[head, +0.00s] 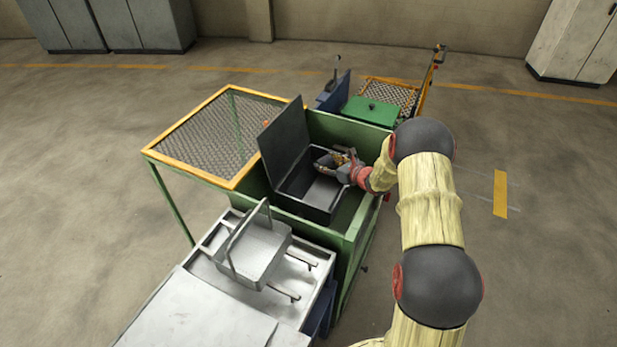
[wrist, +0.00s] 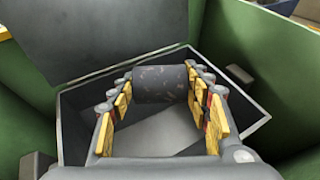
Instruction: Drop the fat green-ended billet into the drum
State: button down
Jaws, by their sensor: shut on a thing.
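My gripper (head: 337,161) is shut on a dark, scuffed, fat billet (wrist: 160,84), held crosswise between the yellow finger pads in the wrist view. Its end faces are hidden by the fingers, so no green end shows. The gripper and billet are over an open dark box (head: 309,211) with a raised lid (head: 282,142), set in a green housing. The box's pale floor (wrist: 170,135) shows below the billet in the wrist view and looks bare there. I cannot pick out a drum for certain in either view.
A yellow-framed mesh table (head: 232,183) stands to the left of the housing. A grey handled tray (head: 262,255) sits in front on a metal bench (head: 190,312). A green lid (head: 369,110) and another mesh panel are behind. Floor to the right is clear.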

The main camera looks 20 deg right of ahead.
jog(key=c, duration=1.2)
grip_release()
jog(key=shift+r, duration=0.2)
jog(key=shift+c, duration=0.2)
jog(key=o, duration=0.4)
jog(key=shift+f, duration=0.1)
jog(key=shift+o, duration=0.2)
jog(key=shift+s+f, duration=0.15)
jog(key=shift+f, duration=0.1)
jog(key=v, duration=1.2)
jog(key=shift+r, duration=0.2)
